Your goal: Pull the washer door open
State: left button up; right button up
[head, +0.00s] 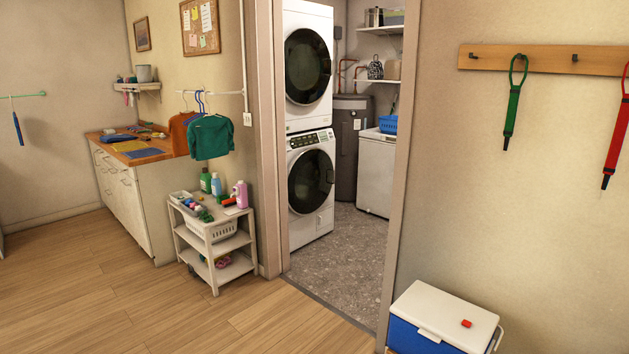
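The stacked washer stands beyond the doorway, in the utility room. Its lower machine (311,185) is white with a round dark door (311,181), which looks shut. The upper machine (307,60) has a similar round dark door (307,66), also looking shut. The doorway's left frame stands close to the machines' left edge. I cannot make out a door handle clearly. Neither of my grippers shows in the head view.
The doorway floor (335,262) is clear. A white cart (216,243) with bottles stands left of the doorway. A blue cooler with a white lid (443,312) stands right of it. A water heater (347,150) and white chest (376,175) stand further in.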

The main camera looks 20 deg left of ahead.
aim_at(312, 172)
jog(key=i+j+u, duration=0.2)
jog(key=i+u, duration=0.15)
jog(key=i, duration=0.2)
jog(key=i+u, duration=0.35)
jog(key=i, duration=0.25)
jog(key=i+u, duration=0.5)
jog(key=i, duration=1.05)
jog(key=i+l+z, duration=0.1)
jog(key=i+z, duration=0.65)
jog(key=i, duration=0.2)
jog(key=i+j+z, duration=0.25)
jog(key=i+z, duration=0.65)
jog(key=i, duration=1)
